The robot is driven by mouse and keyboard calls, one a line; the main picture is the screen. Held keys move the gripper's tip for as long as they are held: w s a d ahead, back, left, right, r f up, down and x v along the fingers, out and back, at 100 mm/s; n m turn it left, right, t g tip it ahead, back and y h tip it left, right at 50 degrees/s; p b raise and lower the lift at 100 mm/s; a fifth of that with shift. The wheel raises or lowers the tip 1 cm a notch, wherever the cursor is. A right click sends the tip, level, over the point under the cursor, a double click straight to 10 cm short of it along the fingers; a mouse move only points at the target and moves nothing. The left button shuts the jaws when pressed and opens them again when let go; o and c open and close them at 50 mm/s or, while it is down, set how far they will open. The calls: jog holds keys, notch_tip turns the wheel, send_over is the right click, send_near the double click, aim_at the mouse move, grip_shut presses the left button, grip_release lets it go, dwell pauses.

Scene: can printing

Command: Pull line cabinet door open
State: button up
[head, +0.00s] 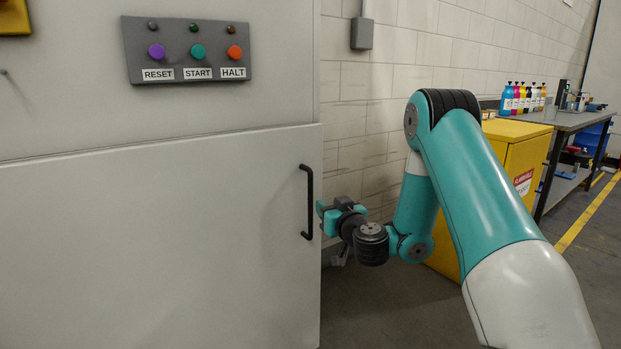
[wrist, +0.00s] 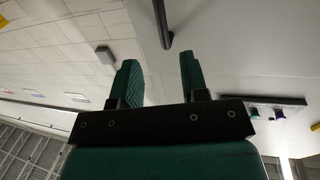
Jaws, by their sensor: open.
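The line cabinet door (head: 160,240) is a large light grey panel that fills the lower left of the head view. It looks shut, flush with the panel above. Its black vertical bar handle (head: 308,202) sits near the door's right edge. My gripper (head: 322,211) is just right of the handle, with its teal fingers pointing left towards it. In the wrist view my gripper (wrist: 160,75) has its two green fingers apart with nothing held between them. The handle (wrist: 163,22) shows beyond the fingertips, roughly in line with the gap. Whether a finger touches it is unclear.
Above the door is a control panel (head: 188,50) with RESET, START and HALT buttons. A white brick wall (head: 385,120) stands behind my gripper. A yellow cabinet (head: 520,155) and a workbench (head: 560,119) with several coloured bottles stand to the right. My arm crosses the right side.

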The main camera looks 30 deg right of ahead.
aim_at(312, 191)
jog(key=w+p, duration=0.3)
jog(key=p, duration=0.1)
jog(key=w+d+p, duration=0.1)
jog(key=w+p, duration=0.7)
jog(key=p, duration=0.1)
jog(key=shift+w+d+r, duration=0.1)
jog(key=shift+d, duration=0.2)
jog(key=shift+w+d, duration=0.15)
jog(key=shift+w, duration=0.35)
grip_shut()
